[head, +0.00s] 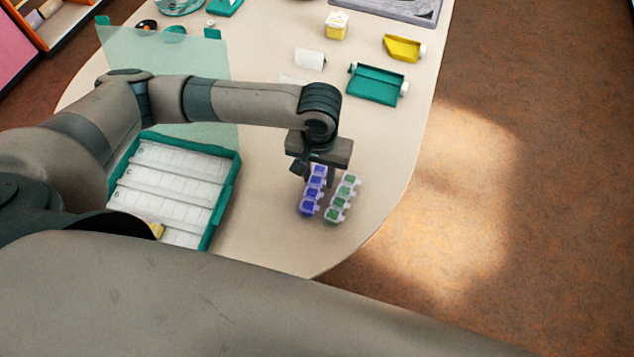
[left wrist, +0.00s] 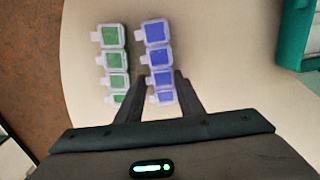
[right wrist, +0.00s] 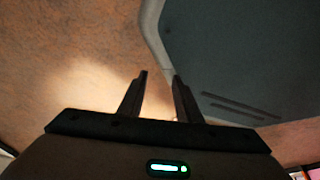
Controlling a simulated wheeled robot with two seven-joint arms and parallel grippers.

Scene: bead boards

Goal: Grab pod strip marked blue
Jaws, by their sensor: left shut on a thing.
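The blue pod strip (head: 314,190) is a row of clear pods with blue squares near the table's front right edge. My left gripper (head: 312,172) comes down over its far end and is shut on it. In the left wrist view the fingers (left wrist: 160,92) lie on both sides of the blue strip (left wrist: 157,58). The green pod strip (head: 343,198) lies just to the right, close beside the blue one. It also shows in the left wrist view (left wrist: 112,60). My right gripper (right wrist: 158,85) is open and empty in the right wrist view, away from the strips.
A white, ridged tray with a teal rim (head: 234,170) lies left of the strips. The table edge curves close to the strips.

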